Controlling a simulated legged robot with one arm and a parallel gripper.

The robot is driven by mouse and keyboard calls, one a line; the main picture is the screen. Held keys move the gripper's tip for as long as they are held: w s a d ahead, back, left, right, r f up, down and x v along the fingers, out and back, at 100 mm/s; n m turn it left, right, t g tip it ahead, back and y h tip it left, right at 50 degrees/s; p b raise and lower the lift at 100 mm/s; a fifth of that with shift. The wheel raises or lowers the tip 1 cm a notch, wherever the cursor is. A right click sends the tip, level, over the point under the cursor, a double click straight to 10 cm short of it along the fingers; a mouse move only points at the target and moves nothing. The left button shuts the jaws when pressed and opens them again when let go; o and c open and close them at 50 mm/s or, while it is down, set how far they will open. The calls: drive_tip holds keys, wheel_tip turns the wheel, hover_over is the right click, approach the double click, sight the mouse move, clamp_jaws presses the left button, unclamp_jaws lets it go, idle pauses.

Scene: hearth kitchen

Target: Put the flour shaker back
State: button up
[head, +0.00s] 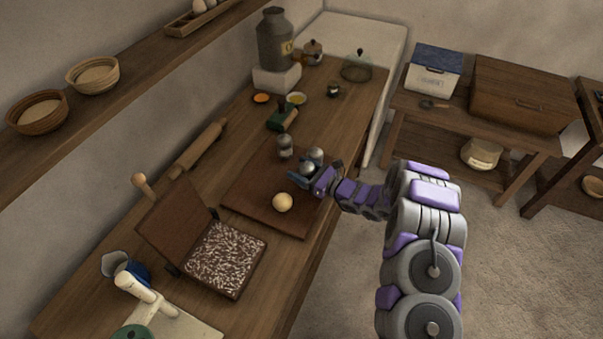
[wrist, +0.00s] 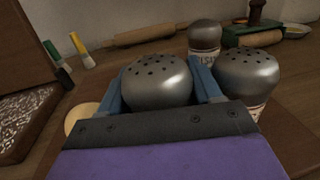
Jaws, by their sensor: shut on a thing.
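My gripper (head: 303,180) is over the far right part of the dark board (head: 262,218). Its blue fingers (wrist: 158,82) are shut around a shaker (wrist: 156,72) with a grey, holed dome top, which also shows in the head view (head: 306,169). Its label is hidden, and I cannot tell whether its base touches the board. A second domed shaker (wrist: 247,74) stands close on the right of it in the wrist view. A third shaker (wrist: 205,36), with a partly readable pale label, stands behind; it also shows in the head view (head: 285,147).
A pale dough ball (head: 283,202) lies on the board. A hinged wooden press (head: 225,258) with a speckled plate stands open nearer. A rolling pin (head: 200,148) lies by the wall. A green-and-wood tool (head: 283,118) and small bowls (head: 297,98) lie beyond the shakers.

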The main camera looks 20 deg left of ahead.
drive_tip(key=shift+a+f, duration=0.1)
drive_tip(key=shift+f, duration=0.6)
drive_tip(key=shift+a, duration=0.25)
drive_tip(key=o, duration=0.9)
drive_tip(key=shift+c, duration=0.2)
drive_tip(key=shift+s+d+r, duration=0.1)
drive_tip(key=shift+d, duration=0.5)
drive_tip(key=p+v, duration=0.1)
drive_tip(key=v, duration=1)
drive_tip(key=shift+s+p, duration=0.15)
drive_tip(key=shift+p, duration=0.2)
